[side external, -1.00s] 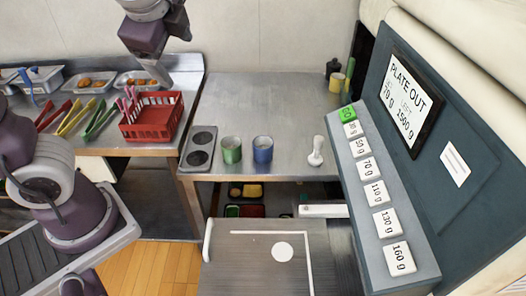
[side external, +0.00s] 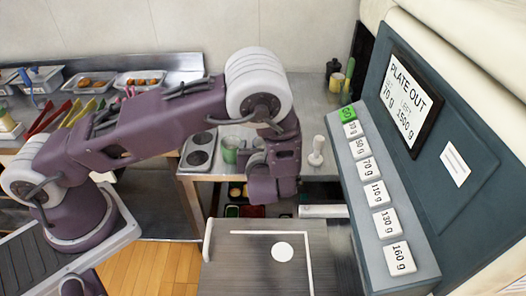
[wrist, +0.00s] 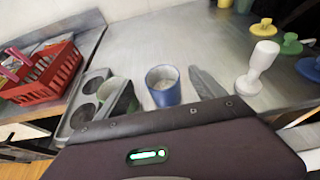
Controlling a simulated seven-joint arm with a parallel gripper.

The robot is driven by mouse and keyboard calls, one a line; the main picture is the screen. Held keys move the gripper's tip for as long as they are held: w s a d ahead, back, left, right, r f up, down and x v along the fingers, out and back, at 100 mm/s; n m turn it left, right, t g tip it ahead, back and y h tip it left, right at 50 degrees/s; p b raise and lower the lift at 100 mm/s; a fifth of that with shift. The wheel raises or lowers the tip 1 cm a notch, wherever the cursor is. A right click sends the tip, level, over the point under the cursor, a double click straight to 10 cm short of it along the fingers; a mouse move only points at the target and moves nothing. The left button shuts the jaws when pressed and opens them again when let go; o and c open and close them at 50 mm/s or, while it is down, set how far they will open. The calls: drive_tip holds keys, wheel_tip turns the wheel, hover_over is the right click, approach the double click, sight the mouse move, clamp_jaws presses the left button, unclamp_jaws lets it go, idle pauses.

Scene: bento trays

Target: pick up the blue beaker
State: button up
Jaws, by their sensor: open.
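The blue beaker (wrist: 163,90) stands upright on the metal counter in the middle of the wrist view, with pale contents inside. In the side view my arm hides most or all of it. My gripper (wrist: 166,88) is open, with one finger on the left of the blue beaker and the other on its right in the wrist picture. I cannot tell how far down the fingers reach or whether they touch it. In the side view the gripper (side external: 254,157) is over the counter's front part, right of the green beaker.
The green beaker (side external: 230,150) is close on the left, beside a grey holder with round wells (side external: 200,150). A white pestle-like object (wrist: 258,67) stands on the right. A red basket (wrist: 42,75) is far left. The counter behind is mostly clear.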

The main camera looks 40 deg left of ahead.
sight(258, 142)
drive_tip(key=x, duration=0.7)
drive_tip(key=shift+w+f, duration=0.2)
drive_tip(key=shift+f, duration=0.2)
drive_tip(key=c, duration=1.5)
